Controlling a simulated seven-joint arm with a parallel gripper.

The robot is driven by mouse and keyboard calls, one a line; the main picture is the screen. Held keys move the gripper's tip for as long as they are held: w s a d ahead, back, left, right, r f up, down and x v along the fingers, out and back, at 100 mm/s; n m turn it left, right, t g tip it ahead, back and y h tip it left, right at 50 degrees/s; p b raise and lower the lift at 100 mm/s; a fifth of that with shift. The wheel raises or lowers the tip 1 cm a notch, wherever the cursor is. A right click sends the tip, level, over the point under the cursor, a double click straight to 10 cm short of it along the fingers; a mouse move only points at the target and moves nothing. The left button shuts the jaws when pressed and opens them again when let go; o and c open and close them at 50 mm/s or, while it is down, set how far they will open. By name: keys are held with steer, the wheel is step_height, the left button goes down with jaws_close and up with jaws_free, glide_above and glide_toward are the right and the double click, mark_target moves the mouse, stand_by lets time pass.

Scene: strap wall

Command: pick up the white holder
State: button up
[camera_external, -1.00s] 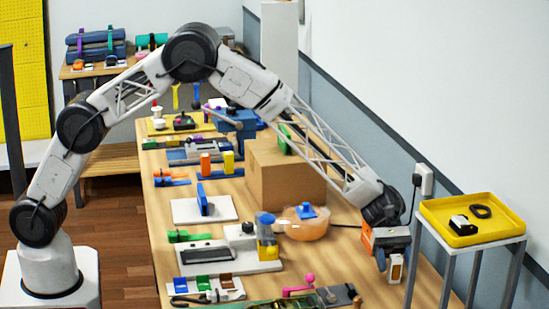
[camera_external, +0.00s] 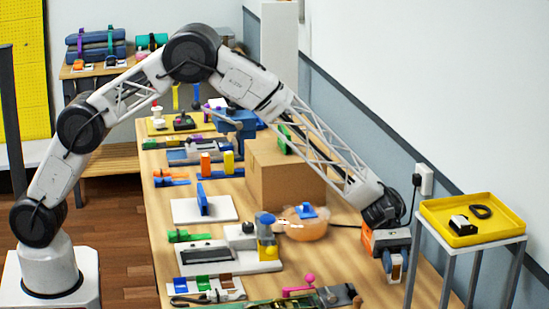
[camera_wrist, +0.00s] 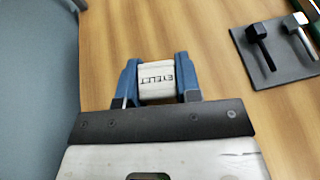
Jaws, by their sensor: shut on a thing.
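I cannot tell whether the holder touches the table.
A grey metal stand with a yellow tray (camera_external: 440,235) is just right of my gripper. A cardboard box (camera_external: 285,175) and an orange bowl (camera_external: 305,229) are to its left. In the wrist view a dark plate (camera_wrist: 290,65) with a black knob lies at upper right.

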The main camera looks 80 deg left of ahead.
mark_target(397, 257)
steer(key=shift+c, duration=0.4)
steer(key=shift+r, duration=0.15)
steer(key=shift+r, duration=0.6)
step_height(397, 257, up, 2)
steer(key=s+a, duration=0.3)
steer(key=s, duration=0.4)
steer(key=s+a+r, duration=0.1)
steer(key=s+a, duration=0.2)
steer(key=s, duration=0.4)
steer(key=shift+s+a+r, duration=0.25)
steer(key=shift+a, duration=0.1)
